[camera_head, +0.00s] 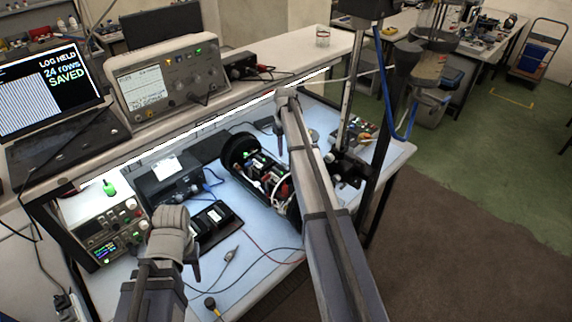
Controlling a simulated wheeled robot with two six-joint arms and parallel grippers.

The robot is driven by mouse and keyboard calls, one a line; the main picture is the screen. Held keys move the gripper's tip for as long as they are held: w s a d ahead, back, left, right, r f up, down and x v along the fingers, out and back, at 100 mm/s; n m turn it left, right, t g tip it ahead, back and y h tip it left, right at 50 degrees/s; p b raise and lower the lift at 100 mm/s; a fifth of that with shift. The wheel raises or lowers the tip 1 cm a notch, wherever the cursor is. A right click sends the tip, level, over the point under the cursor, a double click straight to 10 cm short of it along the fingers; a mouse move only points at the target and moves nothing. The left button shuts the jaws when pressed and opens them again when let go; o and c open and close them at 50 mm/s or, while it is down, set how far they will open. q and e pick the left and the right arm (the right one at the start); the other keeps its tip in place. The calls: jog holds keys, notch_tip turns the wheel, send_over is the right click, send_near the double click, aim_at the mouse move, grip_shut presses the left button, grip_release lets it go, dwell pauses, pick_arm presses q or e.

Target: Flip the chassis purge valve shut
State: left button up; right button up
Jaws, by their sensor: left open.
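The chassis (243,149) is an open black cylinder lying on the blue-grey bench top, with boards, red parts and white wiring inside. I cannot pick out the purge valve; my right arm covers part of the chassis's right side. My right gripper (281,140) is over the far right side of the chassis, with one dark finger pointing down; its opening cannot be told. My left gripper (192,262) is open and low at the front left, near a black tray (214,224) and apart from the chassis.
A post stand (347,165) rises right of the chassis. Left are a power supply (112,228) and a black box (168,177). Cables and a probe (231,254) lie in front.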

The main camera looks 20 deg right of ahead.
aim_at(285, 165)
notch_tip(285, 165, down, 7)
jog(key=b, duration=0.6)
grip_shut()
